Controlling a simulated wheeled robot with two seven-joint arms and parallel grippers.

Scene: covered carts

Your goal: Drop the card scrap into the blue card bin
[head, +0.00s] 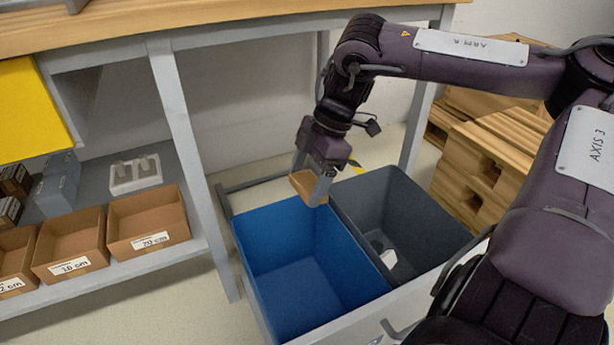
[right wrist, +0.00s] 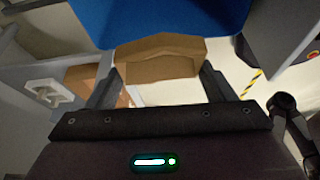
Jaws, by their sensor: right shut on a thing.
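The card scrap (head: 304,187) is a small brown piece held between the fingers of my right gripper (head: 314,188), above the back right part of the blue card bin. In the right wrist view the scrap (right wrist: 158,60) sits between the two fingertips, with blue bin wall (right wrist: 165,18) beyond it. The blue card bin (head: 262,232) is an open-topped box, and the part of its inside that shows is empty. My left gripper is not in view.
A grey bin (head: 425,215) with a small white item inside stands right beside the blue bin. A shelf with cardboard boxes (head: 150,220) is at left. A grey table leg (head: 190,165) stands near the bins. Wooden pallets (head: 470,165) are at right.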

